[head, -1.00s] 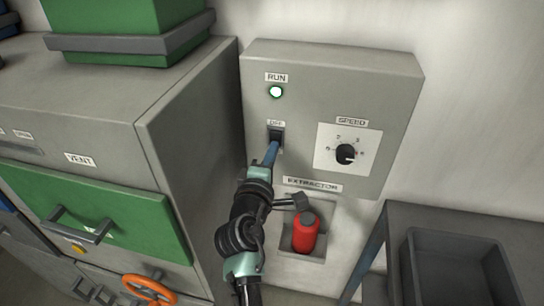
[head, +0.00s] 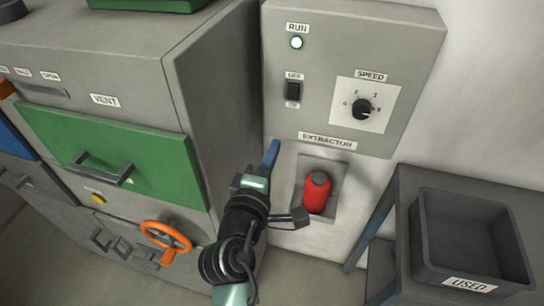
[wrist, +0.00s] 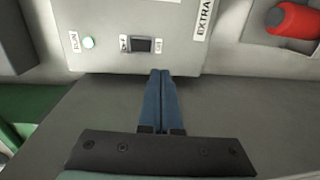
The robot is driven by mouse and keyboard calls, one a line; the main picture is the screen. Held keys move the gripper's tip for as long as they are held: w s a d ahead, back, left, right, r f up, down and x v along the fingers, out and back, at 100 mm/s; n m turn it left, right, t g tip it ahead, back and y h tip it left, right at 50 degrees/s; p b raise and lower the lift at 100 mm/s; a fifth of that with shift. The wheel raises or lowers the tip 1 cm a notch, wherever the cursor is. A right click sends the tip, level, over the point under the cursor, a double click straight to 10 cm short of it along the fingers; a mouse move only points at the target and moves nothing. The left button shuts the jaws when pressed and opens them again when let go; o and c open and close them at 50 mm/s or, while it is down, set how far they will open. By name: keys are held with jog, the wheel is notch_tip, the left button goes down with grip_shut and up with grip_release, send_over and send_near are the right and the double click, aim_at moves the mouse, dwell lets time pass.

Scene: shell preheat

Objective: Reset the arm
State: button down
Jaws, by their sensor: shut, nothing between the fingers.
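My gripper (head: 272,152) is shut and empty, its blue fingers together, in front of the lower left part of the grey extractor panel (head: 345,20). In the wrist view my gripper (wrist: 160,72) points toward the panel's edge, below the rocker switch (wrist: 141,45). In the head view the switch (head: 293,91) stands apart from the fingers, above and right of them. The RUN lamp (head: 296,43) looks lit white with a green ring. The speed knob (head: 362,109) is at the panel's right.
A red canister (head: 316,193) sits in a recess below the panel, close to my arm. A grey cabinet with a green VENT drawer (head: 110,150) and an orange handwheel (head: 166,237) stands at left. A dark bin labelled USED (head: 470,284) is at lower right.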

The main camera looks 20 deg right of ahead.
jog(key=shift+s+f, duration=0.15)
jog(key=shift+a, duration=0.1)
dwell(0.3)
jog(key=a+r+m+t+y, duration=0.2)
jog(key=a+r+m+t, duration=0.15)
jog(key=r, duration=0.85)
jog(key=a+r+m+t+y, duration=0.1)
jog(key=a+r+m+t, duration=0.25)
jog(key=r, duration=0.95)
jog(key=s+a+r+m+t+y, duration=0.2)
jog(key=s+r, duration=0.4)
jog(key=r, duration=0.3)
jog(key=s+a+r+m+t+y, duration=0.2)
jog(key=s+a+r+t+y, duration=0.2)
jog(key=s+r, duration=0.3)
notch_tip(320, 180, up, 3)
jog(key=shift+s+r+y, duration=0.1)
jog(key=shift+s+y, duration=0.05)
jog(key=shift+y, duration=0.15)
